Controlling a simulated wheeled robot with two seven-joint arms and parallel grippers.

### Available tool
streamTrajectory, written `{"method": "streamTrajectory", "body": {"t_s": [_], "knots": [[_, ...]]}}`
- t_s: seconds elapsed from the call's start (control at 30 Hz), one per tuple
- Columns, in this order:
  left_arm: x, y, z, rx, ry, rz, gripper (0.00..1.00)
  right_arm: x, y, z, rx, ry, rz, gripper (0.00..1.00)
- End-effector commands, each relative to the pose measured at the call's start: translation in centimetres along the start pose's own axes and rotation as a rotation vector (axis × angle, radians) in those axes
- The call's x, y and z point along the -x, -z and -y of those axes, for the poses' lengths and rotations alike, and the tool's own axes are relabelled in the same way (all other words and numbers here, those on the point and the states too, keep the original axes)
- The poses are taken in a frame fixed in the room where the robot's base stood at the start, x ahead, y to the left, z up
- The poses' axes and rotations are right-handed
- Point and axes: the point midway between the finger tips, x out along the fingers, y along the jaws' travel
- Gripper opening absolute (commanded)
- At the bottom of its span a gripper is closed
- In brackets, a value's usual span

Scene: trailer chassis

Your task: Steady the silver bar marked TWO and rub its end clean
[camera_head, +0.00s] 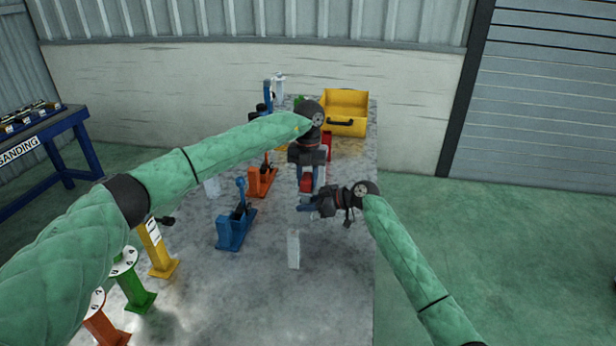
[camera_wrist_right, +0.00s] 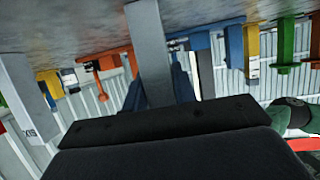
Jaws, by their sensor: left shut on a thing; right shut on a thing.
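A silver bar (camera_head: 293,249) stands upright on the table, its upper part hidden behind my right gripper. It also fills the middle of the right wrist view (camera_wrist_right: 150,45), between the fingers. My right gripper (camera_head: 306,205) comes in from the right and is shut on the bar. My left gripper (camera_head: 307,172) points down just beyond the right one and is shut on a red block (camera_head: 306,183). The red block is close to the bar's hidden upper end; I cannot tell if they touch. The marking TWO cannot be read.
A blue clamp (camera_head: 232,228) and an orange clamp (camera_head: 262,180) stand to the left. Yellow (camera_head: 160,252) and green (camera_head: 133,285) stands are at the near left. A yellow bin (camera_head: 345,106) is at the back. Another grey bar (camera_wrist_right: 22,100) bears lettering. The front right tabletop is clear.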

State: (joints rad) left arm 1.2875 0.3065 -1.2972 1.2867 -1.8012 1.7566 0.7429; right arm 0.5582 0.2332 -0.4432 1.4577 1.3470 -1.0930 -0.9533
Motion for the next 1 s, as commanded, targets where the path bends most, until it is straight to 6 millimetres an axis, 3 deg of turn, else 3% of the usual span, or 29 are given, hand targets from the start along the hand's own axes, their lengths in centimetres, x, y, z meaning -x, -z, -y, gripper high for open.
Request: {"method": "streamTrajectory", "body": {"t_s": [0.27,0.4,1.0], "knots": [[-0.3,2.4,-0.3,0.0,-0.001,-0.001,0.08,0.0,0.0,0.0,0.0,0.0,0.0,0.01],[2.2,2.5,-0.2,0.0,-0.001,0.002,0.08,0.0,0.0,0.0,0.0,0.0,0.0,0.01],[7.3,3.1,-0.2,0.0,-0.001,0.002,0.08,0.0,0.0,0.0,0.0,0.0,0.0,0.01]]}}
